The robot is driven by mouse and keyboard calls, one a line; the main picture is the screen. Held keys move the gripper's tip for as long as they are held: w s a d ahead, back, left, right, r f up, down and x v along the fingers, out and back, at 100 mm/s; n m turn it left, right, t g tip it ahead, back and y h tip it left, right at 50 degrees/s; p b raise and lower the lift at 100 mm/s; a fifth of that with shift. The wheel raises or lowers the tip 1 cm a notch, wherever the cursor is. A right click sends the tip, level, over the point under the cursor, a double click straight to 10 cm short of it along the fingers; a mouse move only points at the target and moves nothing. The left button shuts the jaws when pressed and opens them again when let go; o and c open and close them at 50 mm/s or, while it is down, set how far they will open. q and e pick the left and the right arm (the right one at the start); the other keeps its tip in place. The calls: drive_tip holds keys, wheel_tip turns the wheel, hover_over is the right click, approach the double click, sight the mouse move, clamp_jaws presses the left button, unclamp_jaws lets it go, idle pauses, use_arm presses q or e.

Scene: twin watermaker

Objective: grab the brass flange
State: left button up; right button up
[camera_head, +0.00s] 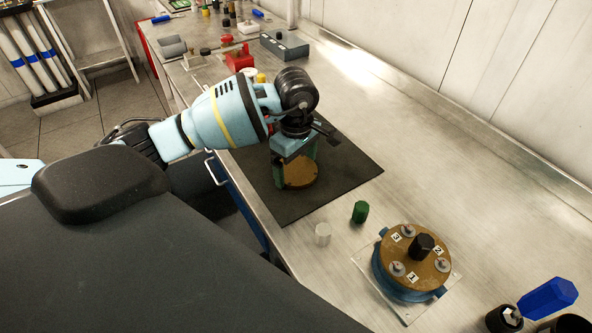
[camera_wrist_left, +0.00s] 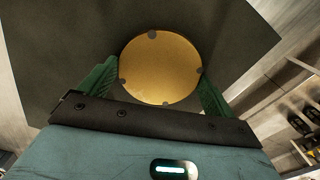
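A round brass flange (camera_head: 300,172) shows at the black mat, below my left gripper (camera_head: 296,170). In the left wrist view the brass disc (camera_wrist_left: 160,68) is centred, with small dark notches on its rim. The green fingers of my left gripper (camera_wrist_left: 161,80) stand wide apart, one on each side of the disc. Their tips look very close to its rim; I cannot tell whether they press on it. A second brass plate (camera_head: 415,257), numbered 1, 2 and 3, sits on a blue round housing at the lower right. My right gripper is not in view.
A green hex piece (camera_head: 360,212) and a small white cylinder (camera_head: 322,234) stand just off the black mat (camera_head: 345,175). A blue-handled tool (camera_head: 547,298) is at the lower right. Red and grey parts sit at the back.

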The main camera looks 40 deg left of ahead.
sight(296, 168)
use_arm(q)
drive_tip(key=c, duration=0.9)
drive_tip(key=shift+w+r, duration=0.1)
drive_tip(key=shift+c, duration=0.2)
drive_tip(key=shift+r, duration=1.75)
drive_tip(key=s+a+b, duration=0.1)
drive_tip(key=s+a, duration=0.2)
drive_tip(key=s, duration=0.4)
drive_tip(key=s+a+r+b, duration=0.1)
drive_tip(key=s+a, duration=0.3)
drive_tip(key=s, duration=0.3)
drive_tip(key=shift+s+a+r, duration=0.15)
drive_tip(key=shift+r, duration=0.05)
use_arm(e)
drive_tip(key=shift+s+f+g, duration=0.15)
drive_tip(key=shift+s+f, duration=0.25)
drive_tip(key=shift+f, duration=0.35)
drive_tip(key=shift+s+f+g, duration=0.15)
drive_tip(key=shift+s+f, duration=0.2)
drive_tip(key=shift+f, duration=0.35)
